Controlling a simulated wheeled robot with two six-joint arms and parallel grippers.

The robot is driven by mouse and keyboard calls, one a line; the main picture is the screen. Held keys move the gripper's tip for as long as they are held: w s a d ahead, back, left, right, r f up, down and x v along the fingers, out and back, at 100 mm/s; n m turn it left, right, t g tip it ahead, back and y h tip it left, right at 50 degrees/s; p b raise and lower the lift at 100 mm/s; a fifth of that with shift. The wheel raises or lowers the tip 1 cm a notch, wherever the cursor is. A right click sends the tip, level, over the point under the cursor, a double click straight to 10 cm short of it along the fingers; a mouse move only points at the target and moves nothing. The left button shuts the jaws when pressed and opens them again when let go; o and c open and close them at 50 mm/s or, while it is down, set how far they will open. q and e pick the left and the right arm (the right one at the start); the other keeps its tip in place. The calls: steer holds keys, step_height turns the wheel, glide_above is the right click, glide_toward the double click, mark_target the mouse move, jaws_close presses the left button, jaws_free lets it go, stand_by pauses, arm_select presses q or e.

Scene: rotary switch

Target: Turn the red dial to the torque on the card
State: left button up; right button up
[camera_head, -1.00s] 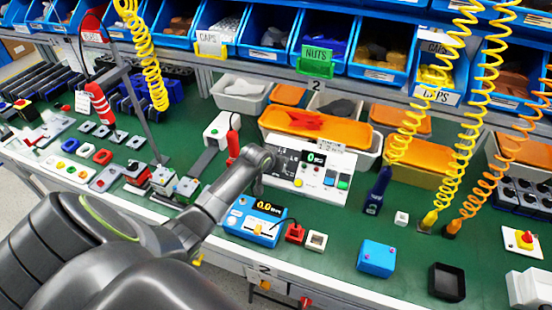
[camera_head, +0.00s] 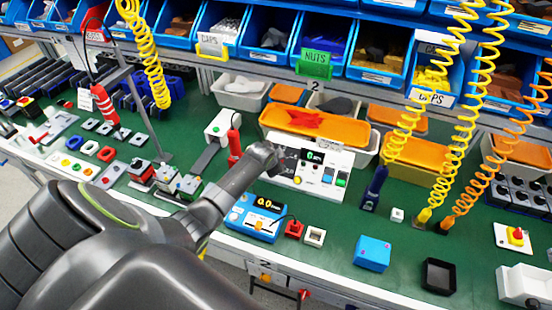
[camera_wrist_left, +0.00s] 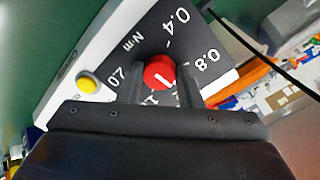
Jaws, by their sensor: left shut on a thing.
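The red dial (camera_wrist_left: 158,72) sits on a dark scale plate (camera_wrist_left: 205,52) marked in N·m, with 0.4 and 0.8 readable in the left wrist view. A short white mark shows on its face; the number it points to is hard to tell. My left gripper (camera_wrist_left: 159,82) is shut on the dial, one finger on each side. In the head view my left gripper (camera_head: 266,153) is at the left end of the white panel (camera_head: 317,188) and hides the dial. A small white card (camera_head: 330,145) stands at the panel's top edge; its text is too small to read. My right gripper is out of view.
The panel has a green display (camera_head: 313,157) and several buttons. A blue meter (camera_head: 256,218) stands in front, near the table edge. Coiled yellow cords hang at right.

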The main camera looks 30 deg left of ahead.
arm_select(q)
steer(key=shift+m, duration=0.6)
steer(key=o, duration=1)
steer(key=v, duration=1.7)
steer(key=shift+s+d+r, duration=0.1)
steer(key=shift+d+r, duration=0.05)
steer(key=shift+d, duration=0.1)
